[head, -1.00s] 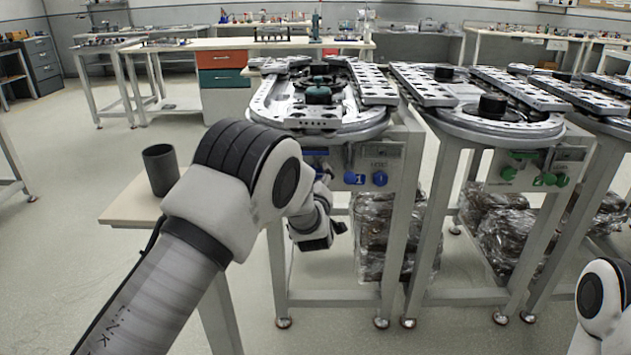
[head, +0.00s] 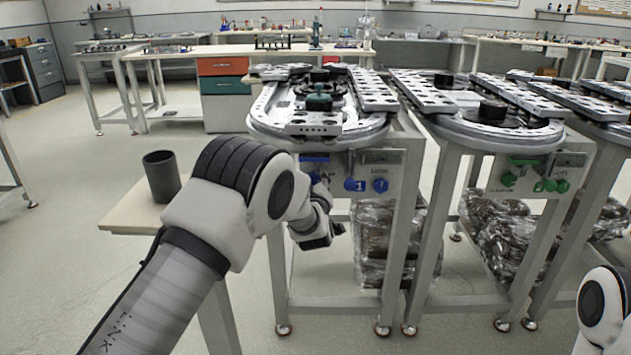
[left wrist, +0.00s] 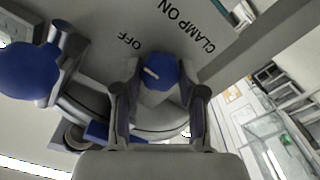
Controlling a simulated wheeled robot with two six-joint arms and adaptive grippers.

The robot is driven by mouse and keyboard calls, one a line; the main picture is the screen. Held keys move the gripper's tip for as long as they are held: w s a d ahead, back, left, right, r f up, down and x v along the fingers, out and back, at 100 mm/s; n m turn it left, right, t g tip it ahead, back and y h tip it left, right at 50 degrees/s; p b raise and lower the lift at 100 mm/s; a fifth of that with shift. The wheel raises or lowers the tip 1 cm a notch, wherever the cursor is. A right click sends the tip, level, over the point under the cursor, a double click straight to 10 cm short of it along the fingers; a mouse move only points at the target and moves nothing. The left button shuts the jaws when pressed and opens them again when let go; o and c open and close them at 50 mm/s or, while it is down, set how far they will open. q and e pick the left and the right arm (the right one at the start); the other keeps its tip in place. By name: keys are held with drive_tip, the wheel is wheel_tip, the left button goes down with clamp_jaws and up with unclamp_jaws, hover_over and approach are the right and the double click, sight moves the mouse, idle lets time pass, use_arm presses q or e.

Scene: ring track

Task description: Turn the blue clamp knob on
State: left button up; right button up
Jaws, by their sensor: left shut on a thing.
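The blue clamp knob (left wrist: 160,72) sits between the two fingers of my left gripper (left wrist: 160,98) in the left wrist view. The fingers are shut on its sides. A white mark shows on the left part of the knob, on the side of the printed OFF; CLAMP ON is printed above and to the right. In the head view my left gripper (head: 320,184) is at the front panel (head: 398,172) of the nearest ring track (head: 275,125), and it hides the clamp knob. My right gripper is not in view.
Two more blue knobs (head: 355,184) (head: 380,185) are right of my gripper; a large blue knob (left wrist: 28,72) is close left in the wrist view. A dark cup (head: 161,176) stands on a small table (head: 125,214). Wrapped bundles (head: 385,230) lie below the track.

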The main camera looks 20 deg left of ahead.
use_arm(q)
drive_tip(key=m+p, duration=0.2)
drive_tip(key=m, duration=0.2)
drive_tip(key=shift+r, duration=0.1)
drive_tip(key=m+p, duration=0.1)
drive_tip(key=m, duration=0.3)
drive_tip(key=shift+p, duration=0.3)
drive_tip(key=m+p, duration=0.1)
drive_tip(key=m, duration=0.4)
drive_tip(key=m+p, duration=0.1)
drive_tip(key=m, duration=0.3)
drive_tip(key=shift+d+m, duration=0.1)
drive_tip(key=shift+m, duration=0.2)
drive_tip(key=o, duration=1.1)
drive_tip(key=shift+o, duration=0.2)
